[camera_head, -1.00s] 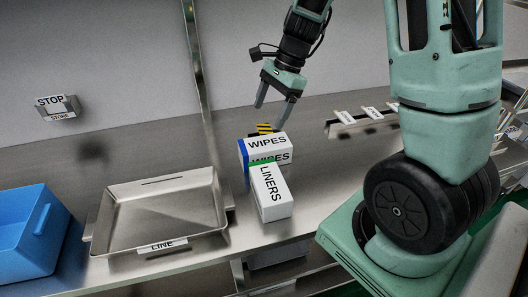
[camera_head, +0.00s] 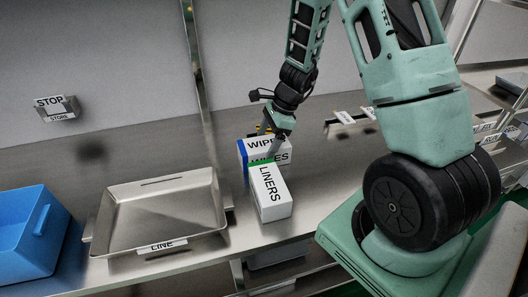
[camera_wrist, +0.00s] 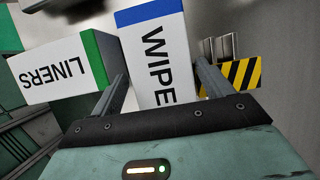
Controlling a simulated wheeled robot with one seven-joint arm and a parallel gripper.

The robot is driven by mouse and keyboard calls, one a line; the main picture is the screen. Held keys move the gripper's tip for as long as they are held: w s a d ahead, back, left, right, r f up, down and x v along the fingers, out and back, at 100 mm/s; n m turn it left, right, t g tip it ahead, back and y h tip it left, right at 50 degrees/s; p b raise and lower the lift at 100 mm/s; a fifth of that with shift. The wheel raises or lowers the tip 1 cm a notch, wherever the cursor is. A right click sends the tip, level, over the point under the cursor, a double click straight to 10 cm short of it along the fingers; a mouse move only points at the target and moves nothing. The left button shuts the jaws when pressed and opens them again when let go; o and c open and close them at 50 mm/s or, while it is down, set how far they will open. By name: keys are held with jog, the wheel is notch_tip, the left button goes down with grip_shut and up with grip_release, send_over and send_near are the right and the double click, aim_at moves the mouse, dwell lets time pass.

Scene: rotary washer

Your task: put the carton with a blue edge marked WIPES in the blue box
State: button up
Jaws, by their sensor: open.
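The WIPES carton (camera_head: 246,157), white with a blue edge, stands on the steel counter behind the LINERS carton. It also shows in the wrist view (camera_wrist: 155,50), between the two fingers of my gripper (camera_wrist: 163,85). In the head view my gripper (camera_head: 270,142) is over the carton, with one finger in front of it and one behind. The fingers are open, and I cannot tell if either touches it. The blue box (camera_head: 30,235) is at the far left of the head view, its left part cut off by the frame.
The LINERS carton (camera_head: 270,193), white with a green edge, stands close against the front of the WIPES carton. A steel tray (camera_head: 160,205) with a LINE label lies between the cartons and the blue box. A yellow-black striped piece (camera_wrist: 232,76) is beside the right finger.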

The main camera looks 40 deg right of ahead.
jog(key=x, duration=0.5)
jog(key=shift+f+p, duration=0.15)
jog(key=shift+p, duration=0.15)
jog(key=c, duration=1)
jog(key=shift+c, duration=0.2)
